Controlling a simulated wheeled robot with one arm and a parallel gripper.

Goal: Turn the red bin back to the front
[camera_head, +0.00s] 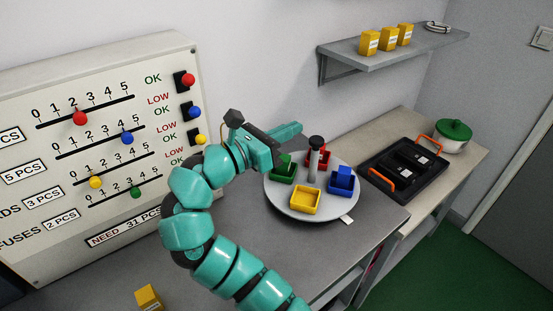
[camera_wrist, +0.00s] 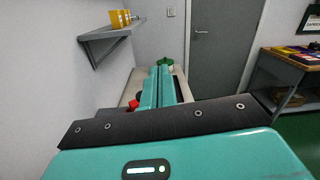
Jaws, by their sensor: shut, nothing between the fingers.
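A round grey turntable (camera_head: 283,203) stands on the grey counter with a black-topped post (camera_head: 315,160) at its middle. The red bin (camera_head: 325,163) is at the far side, partly hidden behind the post. The yellow bin (camera_head: 305,202) is at the near side, the green bin (camera_head: 280,173) at the left, and the blue bin (camera_head: 341,184) at the right. My gripper (camera_head: 297,129) is shut and empty, above and behind the turntable's far left edge. In the wrist view its fingers (camera_wrist: 160,88) lie together, with a small red piece (camera_wrist: 133,104) beside them at the left.
A white panel (camera_head: 100,150) with coloured sliders stands at the left. A black tray with orange handles (camera_head: 405,165) and a green-lidded pot (camera_head: 455,135) are at the right. A wall shelf (camera_head: 390,55) holds yellow boxes above. A yellow box (camera_head: 149,298) is at the front.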

